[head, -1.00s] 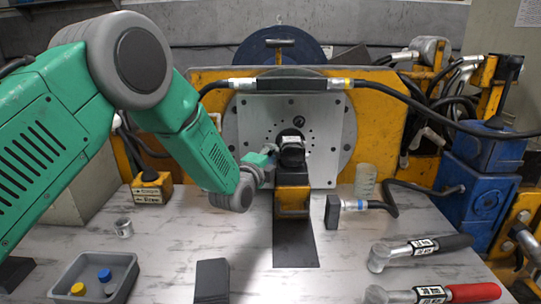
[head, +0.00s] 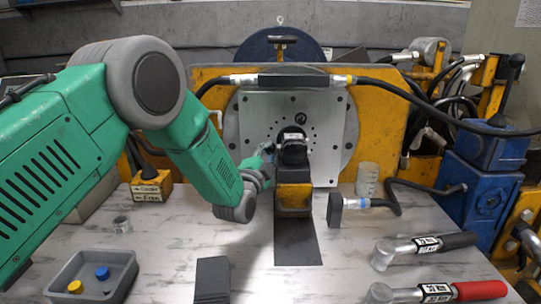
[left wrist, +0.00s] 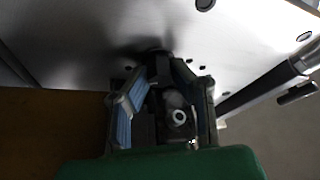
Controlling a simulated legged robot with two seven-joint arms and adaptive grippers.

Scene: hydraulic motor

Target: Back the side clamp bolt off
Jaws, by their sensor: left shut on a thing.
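A dark motor or clamp block (head: 293,152) sits on a yellow support (head: 293,200) in front of the drilled metal plate (head: 335,125). My left gripper (head: 269,151) reaches its left side and is shut at the side clamp bolt. In the left wrist view the two fingers (left wrist: 163,100) stand around dark parts, with a pale ring-ended piece (left wrist: 179,117) between them. The bolt itself is mostly hidden by the fingers and in shadow. My right gripper is not in view.
A hose with a dark end block (head: 335,210) lies right of the support. Two torque wrenches, black-handled (head: 425,247) and red-handled (head: 440,291), lie front right. A grey tray (head: 120,262) with caps and a dark block (head: 212,280) are at the front. A hose crosses above the plate.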

